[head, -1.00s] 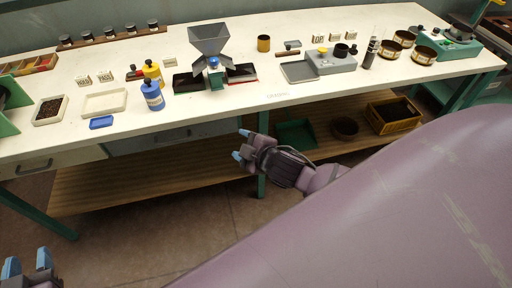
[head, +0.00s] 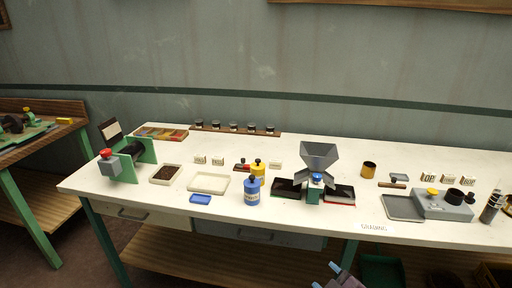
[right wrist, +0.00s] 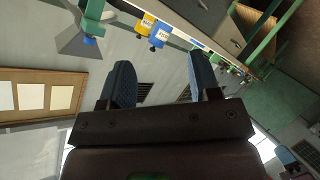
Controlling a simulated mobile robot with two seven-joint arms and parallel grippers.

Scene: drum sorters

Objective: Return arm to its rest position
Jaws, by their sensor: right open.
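My right gripper (head: 338,277) shows at the bottom edge of the head view, in front of the workbench and below its top. Only its blue fingertips and a bit of its body are in the picture. In the right wrist view its two blue fingers (right wrist: 160,85) stand wide apart with nothing between them. My left gripper is out of the head view.
The white workbench (head: 160,207) carries a grey hopper (head: 318,155), blue bottle (head: 251,192), yellow bottle (head: 259,172), white tray (head: 209,192), dark-filled tray (head: 166,183) and grey device (head: 442,207). A second bench (head: 30,146) stands at left. The floor in front is partly visible.

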